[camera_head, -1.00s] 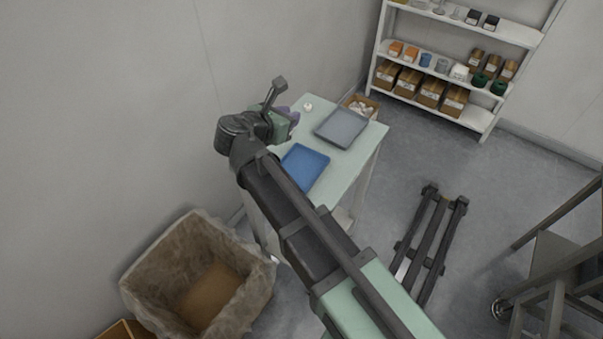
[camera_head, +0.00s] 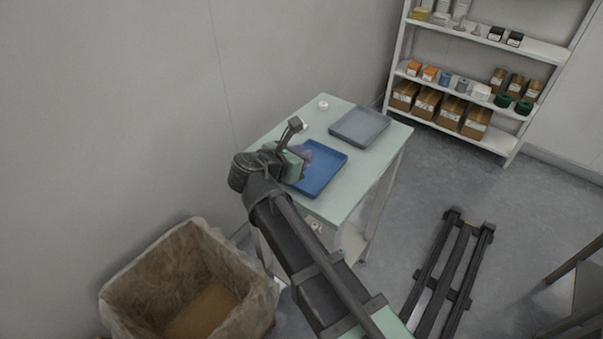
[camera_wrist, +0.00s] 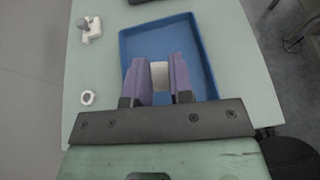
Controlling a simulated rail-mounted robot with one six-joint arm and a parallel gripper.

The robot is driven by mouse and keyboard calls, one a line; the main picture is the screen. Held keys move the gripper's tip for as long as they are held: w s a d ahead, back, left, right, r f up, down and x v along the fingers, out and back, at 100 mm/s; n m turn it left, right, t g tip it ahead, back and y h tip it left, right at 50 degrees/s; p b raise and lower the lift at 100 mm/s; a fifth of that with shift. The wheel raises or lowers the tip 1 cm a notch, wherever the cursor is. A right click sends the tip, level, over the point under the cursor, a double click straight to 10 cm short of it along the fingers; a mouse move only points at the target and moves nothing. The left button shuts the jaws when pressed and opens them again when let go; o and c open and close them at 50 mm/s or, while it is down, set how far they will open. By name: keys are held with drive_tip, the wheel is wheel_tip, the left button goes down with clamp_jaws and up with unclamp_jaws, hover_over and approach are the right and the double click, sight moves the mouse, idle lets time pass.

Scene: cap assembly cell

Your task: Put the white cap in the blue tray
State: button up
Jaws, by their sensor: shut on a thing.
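My gripper (camera_head: 301,153) hangs over the left part of the blue tray (camera_head: 328,172). In the wrist view its two purple fingers (camera_wrist: 159,78) are closed on a pale, whitish piece, the white cap (camera_wrist: 160,74), which shows between them. The fingers hide the cap's sides, and it cannot be made out in the head view. The blue tray (camera_wrist: 198,38) lies behind and below the fingers in the wrist view. Its visible floor is empty. How high the cap is above that floor cannot be told.
A grey tray (camera_head: 360,124) lies beyond the blue one on the pale green table (camera_head: 340,208). A small round white piece (camera_head: 323,105) sits at the table's far left. The wrist view shows a white ring (camera_wrist: 88,97) left of the tray. A lined bin (camera_head: 190,275) stands nearby.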

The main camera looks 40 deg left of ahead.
wheel_tip(320, 180, down, 4)
drive_tip(key=shift+r+b, duration=0.25)
drive_tip(key=shift+b, duration=0.7)
drive_tip(key=shift+r, duration=0.3)
drive_tip(key=shift+f, duration=0.15)
drive_tip(key=shift+o, duration=1.3)
drive_tip(key=o, duration=0.4)
drive_tip(key=shift+o, duration=0.2)
